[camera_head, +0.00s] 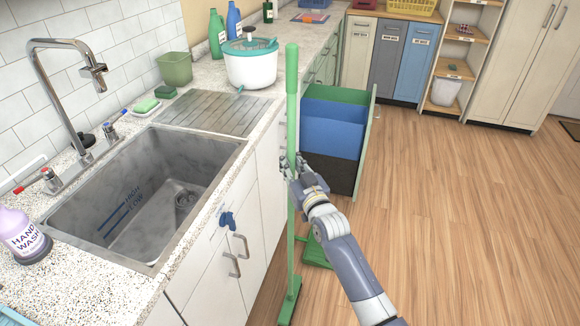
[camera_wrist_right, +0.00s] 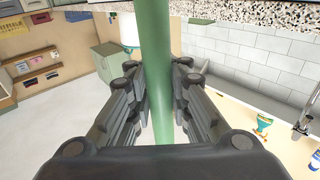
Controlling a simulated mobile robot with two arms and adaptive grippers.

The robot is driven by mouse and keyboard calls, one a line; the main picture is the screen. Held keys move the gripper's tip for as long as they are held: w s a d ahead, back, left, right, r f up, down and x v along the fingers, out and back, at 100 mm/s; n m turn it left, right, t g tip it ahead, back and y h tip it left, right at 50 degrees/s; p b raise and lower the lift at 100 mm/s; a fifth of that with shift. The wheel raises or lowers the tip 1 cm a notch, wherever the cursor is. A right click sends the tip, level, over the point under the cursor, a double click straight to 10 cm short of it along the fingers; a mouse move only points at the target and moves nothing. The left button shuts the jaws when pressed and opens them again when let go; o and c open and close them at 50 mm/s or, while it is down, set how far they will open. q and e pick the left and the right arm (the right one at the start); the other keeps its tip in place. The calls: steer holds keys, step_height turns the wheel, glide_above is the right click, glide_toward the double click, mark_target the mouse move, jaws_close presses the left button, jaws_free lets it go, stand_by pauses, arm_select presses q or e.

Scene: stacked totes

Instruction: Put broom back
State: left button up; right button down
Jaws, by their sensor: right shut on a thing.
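The green broom (camera_head: 292,110) stands upright in front of the counter in the head view, with its green head (camera_head: 290,302) low near the floor. My right gripper (camera_head: 291,166) is shut on the broom's handle at about mid-height. In the right wrist view the handle (camera_wrist_right: 157,60) runs between the two dark fingers of the right gripper (camera_wrist_right: 158,100). A green dustpan-like piece (camera_head: 316,251) is on the floor to the right of the broom, partly hidden by my right arm. My left gripper is not in view.
An open drawer (camera_head: 372,125) with blue and dark bins stands out just behind the broom. The counter with the sink (camera_head: 150,190) is to the left. Several cabinets and bins (camera_head: 400,60) line the back. The wooden floor (camera_head: 460,220) to the right is clear.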

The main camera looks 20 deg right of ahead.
steer(key=shift+f, duration=1)
steer(key=c, duration=1.5)
jaws_free()
steer(key=shift+f, duration=0.1)
steer(key=shift+o, duration=0.2)
steer(key=shift+s, duration=0.15)
steer(key=s+d, duration=0.1)
steer(key=s, duration=1)
steer(key=shift+s+d+f+b, duration=0.15)
steer(key=shift+s+b, duration=0.15)
steer(key=shift+s, duration=0.1)
